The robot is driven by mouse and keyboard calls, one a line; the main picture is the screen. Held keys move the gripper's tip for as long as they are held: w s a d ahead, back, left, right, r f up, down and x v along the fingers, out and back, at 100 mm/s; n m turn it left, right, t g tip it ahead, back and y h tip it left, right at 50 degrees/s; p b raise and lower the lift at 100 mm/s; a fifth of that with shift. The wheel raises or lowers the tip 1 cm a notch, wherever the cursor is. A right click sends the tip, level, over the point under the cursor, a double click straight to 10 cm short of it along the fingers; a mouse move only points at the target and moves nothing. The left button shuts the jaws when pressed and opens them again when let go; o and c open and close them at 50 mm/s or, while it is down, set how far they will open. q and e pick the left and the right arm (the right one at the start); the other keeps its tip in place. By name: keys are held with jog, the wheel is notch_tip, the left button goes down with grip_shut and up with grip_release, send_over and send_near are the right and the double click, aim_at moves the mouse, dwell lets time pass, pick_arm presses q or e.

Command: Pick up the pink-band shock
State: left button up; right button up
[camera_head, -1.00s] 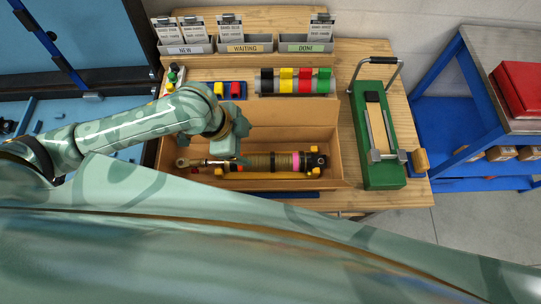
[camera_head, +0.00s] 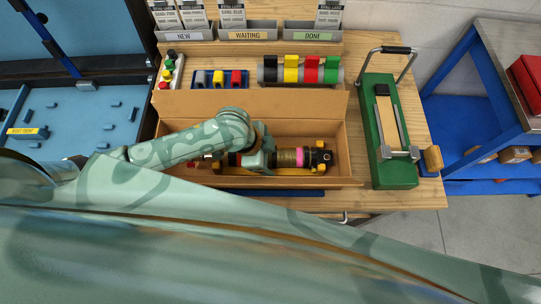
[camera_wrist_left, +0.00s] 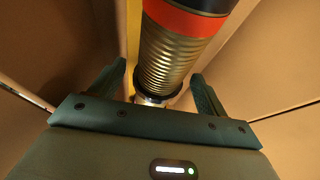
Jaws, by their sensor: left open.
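The pink-band shock (camera_head: 287,157) lies lengthwise in a cardboard box (camera_head: 215,103), its bronze spring and pink band showing to the right of my gripper in the head view. My arm covers much of its left part. My left gripper (camera_head: 260,160) is over the shock's middle. In the left wrist view the open fingers (camera_wrist_left: 160,85) stand on either side of the shock's coil (camera_wrist_left: 172,60), with gaps visible. An orange-red band (camera_wrist_left: 187,16) shows on the shock there. My right gripper is not in view.
Bins labelled NEW, WAITING and DONE (camera_head: 312,34) stand at the back. The box walls surround the shock closely.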

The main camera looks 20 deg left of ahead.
pick_arm(q)
jog(key=shift+r, duration=0.1)
grip_shut()
jog(key=shift+r, duration=0.3)
notch_tip(320, 180, up, 18)
jog(key=p, duration=1.4)
jog(key=shift+f+p, duration=0.15)
jog(key=shift+p, duration=0.15)
